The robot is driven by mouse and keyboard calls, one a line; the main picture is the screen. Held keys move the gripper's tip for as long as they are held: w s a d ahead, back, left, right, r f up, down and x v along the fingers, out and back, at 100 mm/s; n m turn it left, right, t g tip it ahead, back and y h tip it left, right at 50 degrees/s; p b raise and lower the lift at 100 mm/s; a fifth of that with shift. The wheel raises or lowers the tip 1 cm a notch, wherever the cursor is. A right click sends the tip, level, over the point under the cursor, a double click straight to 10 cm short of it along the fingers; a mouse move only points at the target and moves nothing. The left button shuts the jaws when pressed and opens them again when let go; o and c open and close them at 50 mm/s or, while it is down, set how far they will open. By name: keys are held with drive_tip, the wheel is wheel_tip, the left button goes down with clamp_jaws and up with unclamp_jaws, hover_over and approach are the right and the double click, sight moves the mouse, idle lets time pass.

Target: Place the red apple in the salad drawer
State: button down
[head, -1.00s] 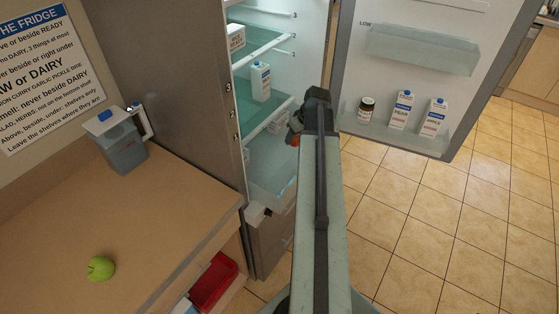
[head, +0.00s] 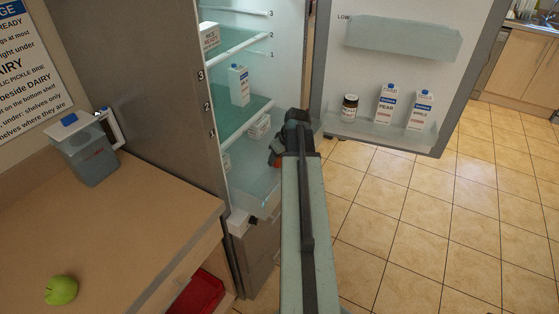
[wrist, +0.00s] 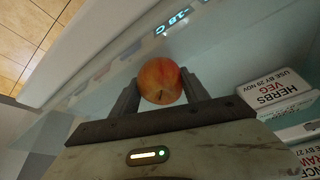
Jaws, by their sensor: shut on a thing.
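The red apple (wrist: 160,82) is held between the two dark fingers of my gripper (wrist: 162,88) in the wrist view. My gripper (head: 275,154) is inside the open fridge in the head view, low down and partly hidden by my arm. The apple is mostly hidden there; a small orange-red patch shows at the gripper. A clear bin (head: 254,192), which looks like the salad drawer, is at the bottom of the fridge, below the gripper. Its inside is largely hidden by my arm, so I cannot tell how far the apple is above it.
The open fridge door (head: 415,50) carries a jar (head: 349,108) and two cartons. The tiled floor is clear.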

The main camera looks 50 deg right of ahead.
drive_tip(key=c, duration=0.6)
unclamp_jaws()
drive_tip(key=shift+f, duration=0.1)
drive_tip(key=shift+o, duration=0.2)
drive_tip(key=p+v, duration=1.1)
drive_tip(key=v, duration=0.1)
drive_tip(key=shift+a, duration=0.1)
